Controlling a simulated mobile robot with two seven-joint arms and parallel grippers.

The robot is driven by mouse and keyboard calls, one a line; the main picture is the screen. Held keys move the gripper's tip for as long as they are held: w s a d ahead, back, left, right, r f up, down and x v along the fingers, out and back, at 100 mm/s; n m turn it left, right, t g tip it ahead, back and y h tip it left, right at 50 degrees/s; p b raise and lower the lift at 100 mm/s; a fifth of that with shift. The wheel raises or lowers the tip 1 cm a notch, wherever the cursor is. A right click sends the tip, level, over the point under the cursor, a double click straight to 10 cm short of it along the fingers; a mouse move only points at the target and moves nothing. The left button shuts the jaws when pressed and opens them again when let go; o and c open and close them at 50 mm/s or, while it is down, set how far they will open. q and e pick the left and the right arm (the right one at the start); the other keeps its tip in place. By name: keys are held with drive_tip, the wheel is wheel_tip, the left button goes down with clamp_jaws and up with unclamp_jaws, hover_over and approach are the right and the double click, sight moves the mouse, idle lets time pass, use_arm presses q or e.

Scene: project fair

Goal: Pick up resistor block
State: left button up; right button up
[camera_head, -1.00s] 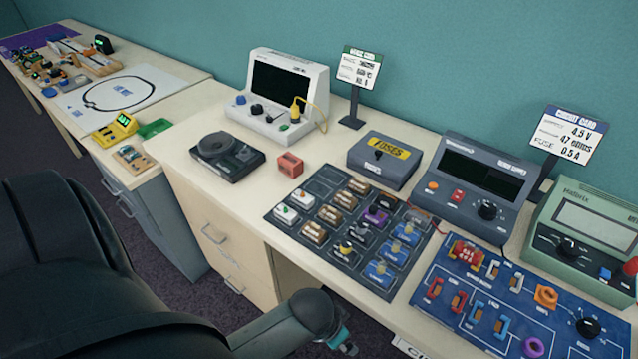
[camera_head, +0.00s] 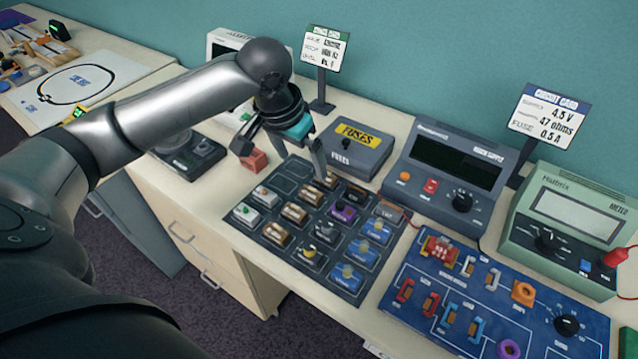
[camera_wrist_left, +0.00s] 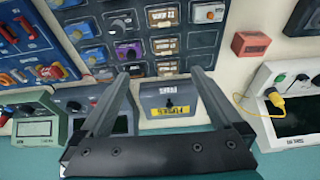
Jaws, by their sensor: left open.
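Several tan-and-brown resistor blocks sit in a column of the dark parts tray (camera_head: 318,262). In the head view one is near the middle (camera_head: 294,213) and another lies nearer the front (camera_head: 276,235). A similar block shows in the left wrist view (camera_wrist_left: 166,45). My left gripper (camera_head: 282,160) is open and empty above the back edge of the tray, fingers pointing down. In the wrist view the fingertips (camera_wrist_left: 160,74) straddle the back block (camera_wrist_left: 168,68) of that column, apparently above it. My arm and gripper hide part of the tray's back edge. My right gripper is not in view.
A red block (camera_head: 253,160) stands close to the left finger. The grey FUSES box (camera_head: 350,158) is just behind the tray. A power supply (camera_head: 455,175), green meter (camera_head: 565,215) and blue circuit board (camera_head: 440,305) lie to the right. Purple and blue blocks share the tray.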

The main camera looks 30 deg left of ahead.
use_arm(q)
drive_tip(key=b, duration=0.2)
hover_over(311, 192)
drive_tip(key=s, duration=0.2)
drive_tip(key=f, duration=0.8)
drive_tip(key=shift+d, duration=0.2)
drive_tip(key=shift+x, duration=0.8)
drive_tip(key=x, duration=0.1)
drive_tip(key=b+x, duration=0.1)
drive_tip(key=x, duration=0.2)
drive_tip(key=shift+a+f, duration=0.3)
drive_tip(key=c, duration=1.4)
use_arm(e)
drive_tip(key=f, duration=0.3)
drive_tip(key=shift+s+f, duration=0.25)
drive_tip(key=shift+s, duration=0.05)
use_arm(q)
drive_tip(key=shift+r, duration=0.1)
